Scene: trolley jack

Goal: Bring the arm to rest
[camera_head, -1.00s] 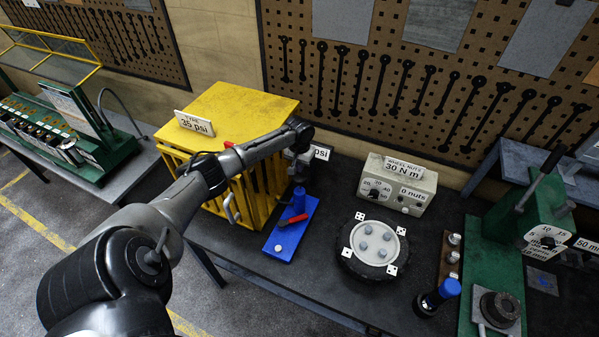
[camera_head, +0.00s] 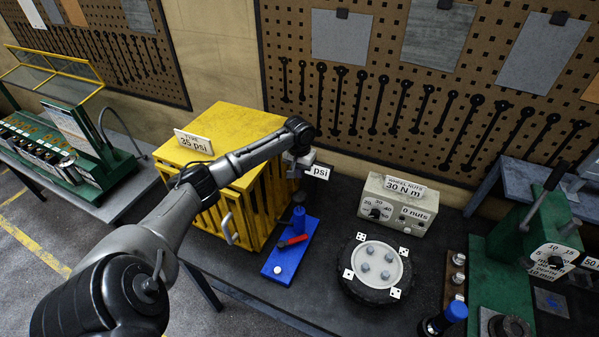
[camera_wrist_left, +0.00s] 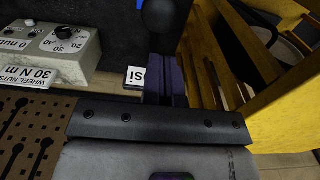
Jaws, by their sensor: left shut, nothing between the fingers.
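My left arm (camera_head: 170,220) comes in from the left, crosses in front of the yellow slatted cage (camera_head: 222,136) and bends down at its wrist. My left gripper (camera_head: 299,168) hangs beside the cage's right side, above the dark bench, partly hidden by the wrist and a psi sign (camera_head: 318,173). In the left wrist view the dark purple fingers (camera_wrist_left: 166,78) are together, with nothing between them. The slatted cage wall (camera_wrist_left: 225,75) stands to their right there. My right gripper is not in view.
A blue plate with a blue bottle-like part and red handle (camera_head: 291,248) lies near the gripper. The wheel (camera_head: 376,266), wheel-nut box (camera_head: 398,205) and green press (camera_head: 540,245) stand further right. A pegboard wall (camera_head: 430,85) rises behind. Bare bench lies between the blue plate and wheel.

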